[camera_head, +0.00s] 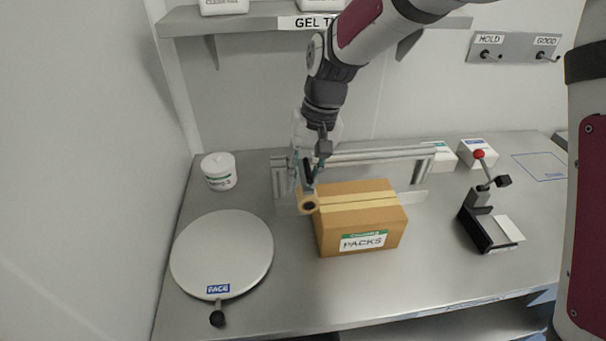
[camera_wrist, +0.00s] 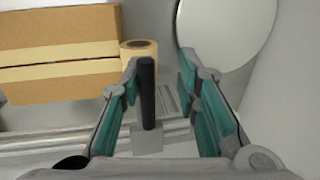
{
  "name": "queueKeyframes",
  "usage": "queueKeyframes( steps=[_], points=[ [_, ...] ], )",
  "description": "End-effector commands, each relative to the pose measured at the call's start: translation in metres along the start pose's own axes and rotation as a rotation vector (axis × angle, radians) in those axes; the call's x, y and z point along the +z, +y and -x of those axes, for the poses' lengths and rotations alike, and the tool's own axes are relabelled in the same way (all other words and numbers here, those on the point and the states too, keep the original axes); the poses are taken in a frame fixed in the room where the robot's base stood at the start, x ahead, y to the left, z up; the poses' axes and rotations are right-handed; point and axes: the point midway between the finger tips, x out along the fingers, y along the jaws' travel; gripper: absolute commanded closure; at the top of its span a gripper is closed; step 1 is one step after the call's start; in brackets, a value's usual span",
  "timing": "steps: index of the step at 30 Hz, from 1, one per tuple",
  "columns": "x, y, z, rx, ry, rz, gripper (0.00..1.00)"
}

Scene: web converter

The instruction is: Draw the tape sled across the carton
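The tape sled sits at the carton's left end, with a tan tape roll (camera_head: 308,203) and an upright black handle (camera_wrist: 147,92). The roll also shows in the wrist view (camera_wrist: 139,50). My gripper (camera_head: 306,175) is over the sled with its teal fingers apart. In the wrist view the handle stands between the fingers (camera_wrist: 160,80), nearer the left one, with a clear gap on the right.
A metal rail (camera_head: 370,155) runs behind the carton. A round grey plate (camera_head: 222,252) marked FACE lies at left, with a white tub (camera_head: 219,171) behind it. A red-knobbed lever fixture (camera_head: 482,200) stands at right. A shelf (camera_head: 240,19) hangs above the bench.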

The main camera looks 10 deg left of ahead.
Motion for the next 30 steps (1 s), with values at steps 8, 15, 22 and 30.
queueKeyframes(
  steps=[8,15,22,30],
  points=[
    [-0.006,0.001,0.046,-0.001,0.028,0.0,0.69],
    [-0.002,0.0,0.092,-0.001,0.017,0.0,0.69],
    [0.001,-0.001,0.117,-0.001,0.009,0.001,0.69],
    [0.002,-0.001,0.121,-0.001,0.006,0.001,0.69]
  ],
)
